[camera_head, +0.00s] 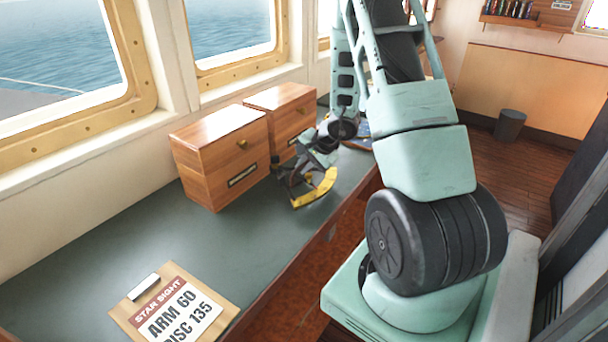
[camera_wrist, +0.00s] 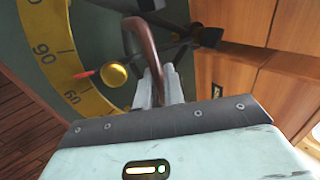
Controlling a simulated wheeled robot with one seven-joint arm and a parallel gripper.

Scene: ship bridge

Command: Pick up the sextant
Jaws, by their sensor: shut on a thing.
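The sextant (camera_head: 316,190), with a dark frame and a yellow curved scale, is at the counter in front of the wooden boxes in the head view. In the wrist view its yellow arc (camera_wrist: 48,62) shows the numbers 90 and 60, with a red pointer and a brass knob beside it. My gripper (camera_wrist: 160,84) is shut on the sextant's curved brown handle (camera_wrist: 143,42). In the head view my gripper (camera_head: 318,150) reaches down to the sextant from behind and partly hides it. I cannot tell whether the sextant touches the counter.
Two wooden boxes with brass knobs, the nearer one (camera_head: 217,160) and the farther one (camera_head: 287,112), stand close behind the sextant by the windows. A clipboard (camera_head: 172,308) reading "STAR SIGHT" lies at the counter's near end. The counter (camera_head: 130,235) between is clear.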

